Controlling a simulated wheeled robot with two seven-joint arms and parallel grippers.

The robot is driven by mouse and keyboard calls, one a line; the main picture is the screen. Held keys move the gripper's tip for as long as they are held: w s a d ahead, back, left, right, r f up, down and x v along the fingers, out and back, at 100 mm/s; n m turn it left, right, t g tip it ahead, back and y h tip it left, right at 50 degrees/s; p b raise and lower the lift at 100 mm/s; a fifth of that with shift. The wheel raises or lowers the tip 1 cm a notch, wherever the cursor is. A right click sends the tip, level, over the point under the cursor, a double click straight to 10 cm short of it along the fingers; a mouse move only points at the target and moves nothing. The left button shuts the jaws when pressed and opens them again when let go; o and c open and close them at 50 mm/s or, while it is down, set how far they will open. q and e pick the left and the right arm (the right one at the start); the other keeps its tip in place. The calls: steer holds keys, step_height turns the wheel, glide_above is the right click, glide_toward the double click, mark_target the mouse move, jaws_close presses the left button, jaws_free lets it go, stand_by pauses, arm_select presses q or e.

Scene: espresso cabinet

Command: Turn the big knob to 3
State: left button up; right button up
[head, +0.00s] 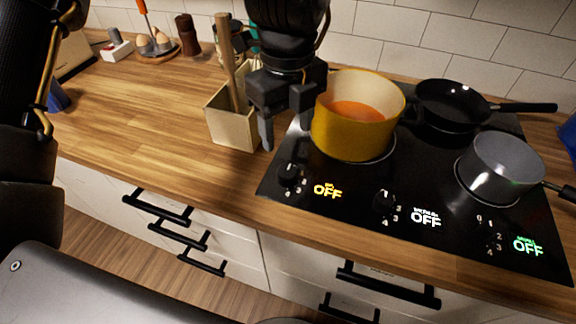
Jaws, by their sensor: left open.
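The cooktop (430,168) carries a row of knobs along its front edge. The left knob (290,172) is dark, with a yellow OFF display (327,191) beside it; the small word above OFF is too small to read surely. A middle knob (384,200) has a white OFF display (426,219), and a green OFF display (528,246) sits at the right. My left gripper (285,124) is open and points down, above and behind the left knob, apart from it. It is empty, between the utensil box and the yellow pot. My right gripper is not in view.
A yellow pot (352,139) with orange contents stands right beside my left gripper. A black pan (452,104) and grey saucepan (498,170) are further right. The wooden counter (140,125) is mostly clear at left.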

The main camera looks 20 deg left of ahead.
mark_target(288, 171)
arm_select(q)
step_height(288, 171, down, 11)
steer(key=shift+r, duration=0.1)
stand_by(0.3)
steer(key=c, duration=1)
